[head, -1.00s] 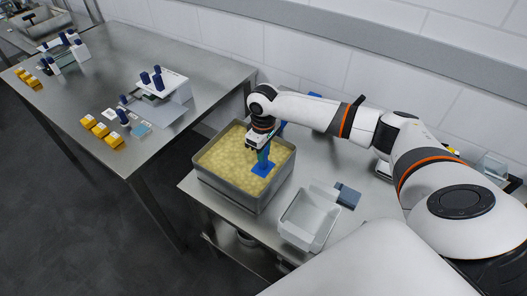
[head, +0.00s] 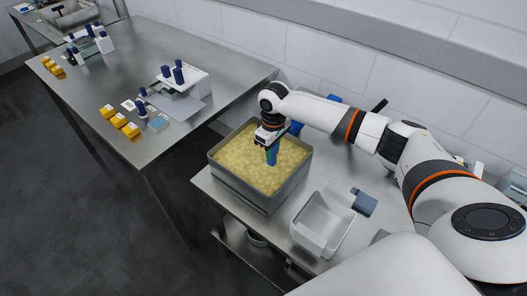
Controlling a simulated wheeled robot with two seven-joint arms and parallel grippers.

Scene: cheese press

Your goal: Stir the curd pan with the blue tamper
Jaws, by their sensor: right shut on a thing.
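The curd pan (head: 243,193) is a deep grey metal pan on the steel table. It is filled with pale yellow lumpy curd (head: 243,162). My right gripper (head: 270,146) is over the right part of the pan, pointing down, shut on the blue tamper (head: 271,157). The tamper stands roughly upright, and its lower end is hidden in the curd. My left gripper is not in view.
A white tub (head: 322,224) stands right of the pan, with a blue-grey block (head: 364,202) beside it. The left steel table (head: 120,75) holds yellow blocks (head: 120,120) and a white press (head: 184,80) with dark blue knobs. A tiled wall runs behind.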

